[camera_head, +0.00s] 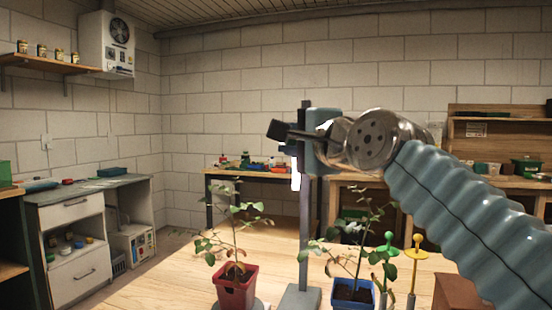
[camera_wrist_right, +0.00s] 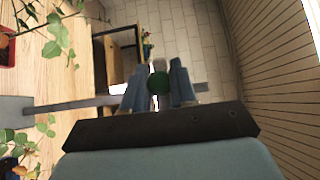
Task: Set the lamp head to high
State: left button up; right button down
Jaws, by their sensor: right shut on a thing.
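An upright grey post (camera_head: 304,215) stands on the wooden table between two potted plants. The dark lamp head (camera_head: 279,131) sits near the top of the post, with a bright white glow just below it. My right gripper (camera_head: 322,142) reaches in from the right at the lamp's height and covers part of it. In the right wrist view, a green knob (camera_wrist_right: 158,83) lies between the two fingers, which are shut on it. The post (camera_wrist_right: 75,104) runs in from the left there. My left gripper is not in view.
A red pot (camera_head: 236,290) with a seedling stands left of the post. A blue pot (camera_head: 350,294) with a seedling stands right of it. Green (camera_head: 388,240) and yellow (camera_head: 416,254) topped stakes stand beside the blue pot, below my right arm.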

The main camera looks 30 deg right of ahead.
jog(key=shift+s+r, duration=0.1)
jog(key=shift+r, duration=1.4)
jog(key=c, duration=1)
grip_release()
jog(key=shift+o, duration=0.2)
jog(key=s+a+b, duration=0.1)
jog(key=s+b, duration=0.1)
jog(key=s, duration=1.1)
jog(key=shift+s, duration=0.3)
